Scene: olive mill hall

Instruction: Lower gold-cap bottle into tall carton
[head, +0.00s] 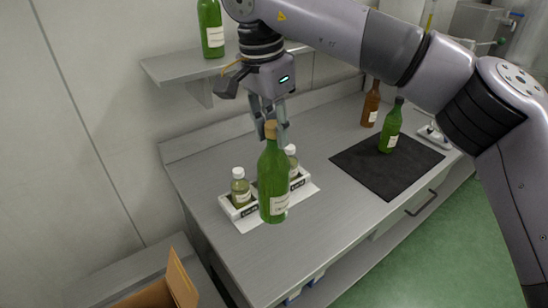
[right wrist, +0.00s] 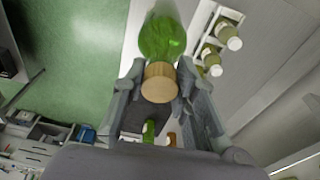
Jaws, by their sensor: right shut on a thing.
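The gold-cap bottle (head: 273,182) is green glass with a pale label and hangs upright in my right gripper (head: 271,122). The fingers are shut around its gold cap. In the right wrist view, the cap (right wrist: 158,84) sits between the fingers, with the green bottle body (right wrist: 162,38) beyond it. The bottle appears to be held in the air, in front of the small white rack. An open cardboard carton (head: 180,285) shows only in part at the bottom left, with one flap standing up. Its inside is mostly hidden. My left gripper is out of view.
A white rack (head: 233,210) with small white-capped bottles stands on the steel counter (head: 335,220). A dark-capped green bottle (head: 390,128) stands on a black mat (head: 415,160), with a brown bottle (head: 371,104) behind. A wall shelf (head: 185,66) holds another green bottle (head: 211,30).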

